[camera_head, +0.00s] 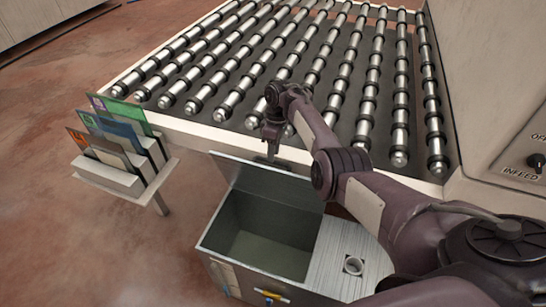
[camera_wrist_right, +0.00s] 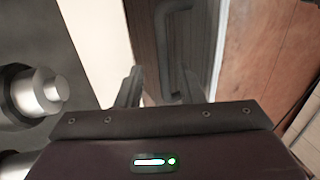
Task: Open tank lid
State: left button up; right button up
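The tank (camera_head: 217,235) is a grey open-topped box at the bottom of the head view, and its dark inside shows. Its lid (camera_head: 236,171) is raised and stands tilted at the tank's rear edge, by the conveyor's front rail. My right gripper (camera_head: 271,154) points down at the lid's upper edge. In the right wrist view, the fingers of my right gripper (camera_wrist_right: 160,92) look apart, with a grey bar handle (camera_wrist_right: 177,45) on a dark panel just beyond them. Contact with the handle cannot be told. My left gripper is not in view.
A roller conveyor (camera_head: 290,60) lies behind the tank, with a pale front rail (camera_head: 190,131). A rack (camera_head: 110,178) with several coloured cards stands at left. A ribbed ledge (camera_head: 335,265) with a small round cup (camera_head: 353,265) adjoins the tank. An INFEED panel (camera_head: 520,150) is at right.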

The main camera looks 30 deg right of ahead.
jog(key=shift+v, duration=2.35)
jog(key=shift+s, duration=0.1)
